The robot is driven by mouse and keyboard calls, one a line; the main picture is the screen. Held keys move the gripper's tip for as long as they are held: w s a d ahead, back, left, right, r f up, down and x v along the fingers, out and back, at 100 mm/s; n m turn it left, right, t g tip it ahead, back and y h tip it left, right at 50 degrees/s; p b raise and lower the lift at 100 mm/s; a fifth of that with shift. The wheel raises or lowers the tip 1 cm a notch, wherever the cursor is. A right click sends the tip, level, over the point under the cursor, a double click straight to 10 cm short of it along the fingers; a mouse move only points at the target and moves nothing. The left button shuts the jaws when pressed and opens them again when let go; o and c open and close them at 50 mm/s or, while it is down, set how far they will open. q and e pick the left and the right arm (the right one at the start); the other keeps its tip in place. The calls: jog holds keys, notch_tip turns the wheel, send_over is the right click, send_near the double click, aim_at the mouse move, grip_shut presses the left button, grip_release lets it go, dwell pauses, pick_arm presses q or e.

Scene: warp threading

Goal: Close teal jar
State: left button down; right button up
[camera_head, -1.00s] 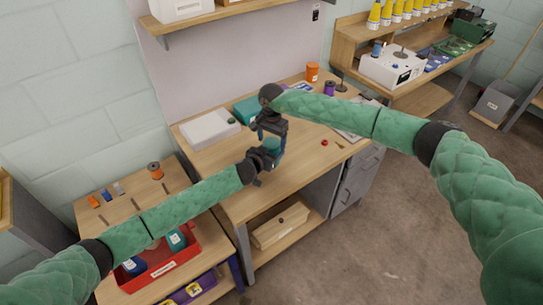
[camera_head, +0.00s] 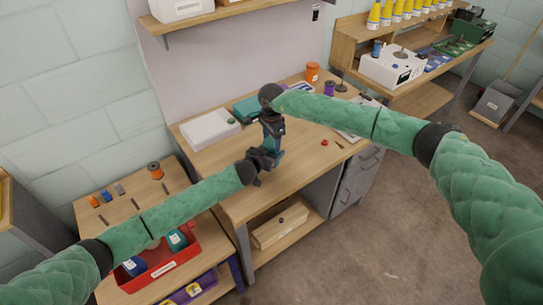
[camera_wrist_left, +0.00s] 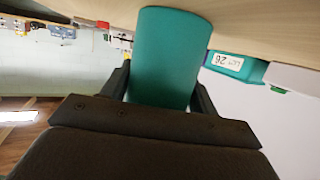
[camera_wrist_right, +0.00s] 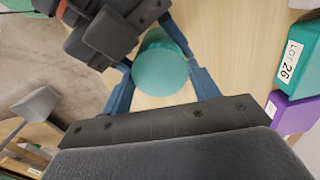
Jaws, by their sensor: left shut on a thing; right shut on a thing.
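The teal jar (camera_wrist_left: 172,60) stands upright at the front of the wooden table, and its teal side fills the middle of the left wrist view. My left gripper (camera_head: 268,159) is shut on the jar's body from the left. My right gripper (camera_head: 272,141) points down from above. In the right wrist view, its blue-grey fingers are on either side of the round teal lid (camera_wrist_right: 160,68), shut on it. The lid is in line with the jar below. The seam between lid and jar is hidden, so I cannot tell how tightly it sits.
A teal box labelled LOT 26 (camera_wrist_right: 290,62) and a white box (camera_head: 210,129) lie behind the jar. A small red object (camera_head: 324,142), an orange container (camera_head: 312,71) and a purple spool (camera_head: 329,88) are to the right. The table's front right is mostly clear.

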jog(key=m, duration=0.4)
jog(key=o, duration=1.1)
jog(key=shift+r, duration=0.1)
jog(key=shift+r, duration=2.15)
jog(key=shift+c, duration=0.5)
